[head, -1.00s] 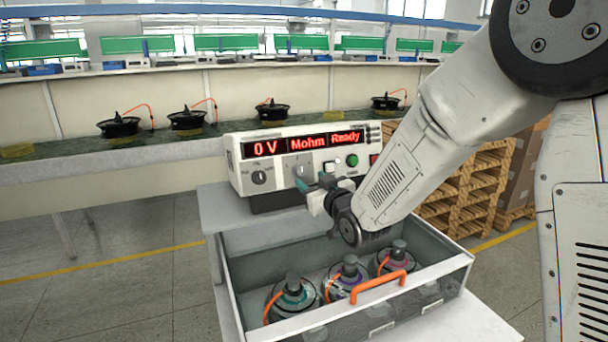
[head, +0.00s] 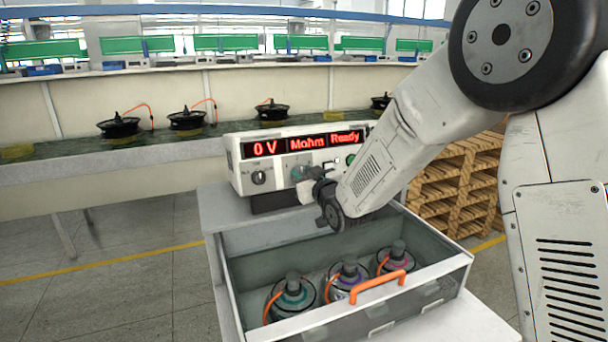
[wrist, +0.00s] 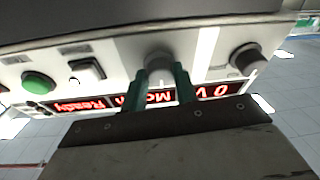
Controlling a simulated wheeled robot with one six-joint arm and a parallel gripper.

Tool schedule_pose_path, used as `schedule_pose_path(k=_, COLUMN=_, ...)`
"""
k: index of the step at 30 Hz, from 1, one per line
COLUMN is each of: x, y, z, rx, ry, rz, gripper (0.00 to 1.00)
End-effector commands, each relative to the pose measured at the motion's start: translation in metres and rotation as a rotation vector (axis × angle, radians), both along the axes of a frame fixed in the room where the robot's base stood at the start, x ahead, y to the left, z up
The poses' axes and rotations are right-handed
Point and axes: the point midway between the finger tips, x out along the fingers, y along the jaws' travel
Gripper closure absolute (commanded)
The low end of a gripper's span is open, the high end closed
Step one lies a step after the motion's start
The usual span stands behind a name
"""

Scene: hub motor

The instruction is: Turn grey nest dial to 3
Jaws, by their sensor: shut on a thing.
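The white tester (head: 238,160) stands on the bench with a red display reading "0 V", "Mohm" and "Ready". In the wrist view its front panel is seen upside down, and the grey dial (wrist: 158,63) sits between my green fingertips. My gripper (wrist: 160,74) is shut on this dial, one finger on each side. In the head view my gripper (head: 303,175) is at the middle of the panel and covers most of the dial. The dial's pointer and numbers cannot be read.
A dark dial (head: 259,177) is left of my gripper. In the wrist view a green button (wrist: 38,84) and a white rocker switch (wrist: 87,70) are on the other side.

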Motion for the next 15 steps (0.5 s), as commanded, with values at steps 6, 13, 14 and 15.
schedule_pose_path(k=6, x=0.0008, y=0.0012, z=0.0012, rx=0.013, ry=0.000, rz=-0.001, gripper=0.94)
schedule_pose_path(k=13, x=0.0009, y=0.0018, z=0.0016, rx=0.093, ry=0.026, rz=-0.022, gripper=0.94)
schedule_pose_path(k=14, x=0.0009, y=0.0019, z=0.0017, rx=0.110, ry=0.031, rz=-0.027, gripper=0.94)
schedule_pose_path(k=15, x=0.0009, y=0.0020, z=0.0018, rx=0.137, ry=0.040, rz=-0.034, gripper=0.94)
